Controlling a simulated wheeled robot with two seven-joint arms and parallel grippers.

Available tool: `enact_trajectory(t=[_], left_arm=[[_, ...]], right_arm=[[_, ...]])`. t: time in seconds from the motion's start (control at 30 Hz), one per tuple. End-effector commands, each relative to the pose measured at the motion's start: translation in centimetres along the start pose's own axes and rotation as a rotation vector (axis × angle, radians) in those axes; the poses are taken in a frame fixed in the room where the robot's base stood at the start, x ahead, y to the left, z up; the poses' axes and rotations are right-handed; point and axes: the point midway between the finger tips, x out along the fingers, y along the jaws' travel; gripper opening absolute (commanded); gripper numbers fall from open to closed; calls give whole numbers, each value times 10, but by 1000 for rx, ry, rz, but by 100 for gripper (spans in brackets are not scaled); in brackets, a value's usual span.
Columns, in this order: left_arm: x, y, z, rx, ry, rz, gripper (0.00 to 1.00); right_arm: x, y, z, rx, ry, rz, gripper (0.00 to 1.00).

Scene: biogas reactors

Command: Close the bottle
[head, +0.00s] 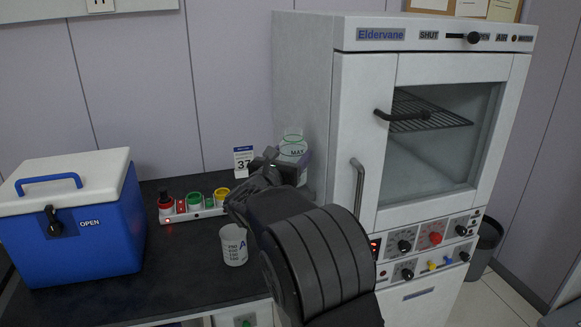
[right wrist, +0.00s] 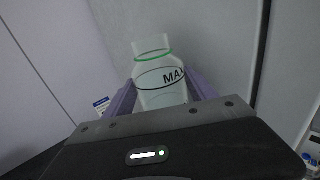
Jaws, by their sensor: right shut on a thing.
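A clear bottle (head: 293,147) with a green ring near its neck and a MAX mark stands at the back of the dark bench, beside the white cabinet. In the right wrist view the bottle (right wrist: 158,72) is between the two purple fingers of my right gripper (right wrist: 160,98), which is shut on it. In the head view my right gripper (head: 284,168) and arm hide the bottle's lower part. I see no cap on the bottle's neck, and cannot make out a separate cap on the bench. My left gripper is not in view.
A blue cooler box (head: 80,235) with a white lid stands at the left. A strip with red, green and yellow round parts (head: 194,206), a white beaker (head: 233,245) and a card marked 37 (head: 243,160) are near my arm. The Eldervane cabinet (head: 350,130) rises at the right.

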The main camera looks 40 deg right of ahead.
Motion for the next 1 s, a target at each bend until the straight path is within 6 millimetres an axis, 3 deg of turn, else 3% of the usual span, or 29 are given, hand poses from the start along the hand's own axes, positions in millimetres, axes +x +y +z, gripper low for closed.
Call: enact_trajectory(t=[0.6, 0.8, 1.0], left_arm=[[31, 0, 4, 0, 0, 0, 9], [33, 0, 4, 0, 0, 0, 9], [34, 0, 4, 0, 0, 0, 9]], right_arm=[[-136, 2, -1, 5, -1, 5, 0], [-168, 2, 1, 2, -3, 5, 0], [-180, 1, 1, 2, -3, 2, 0]])
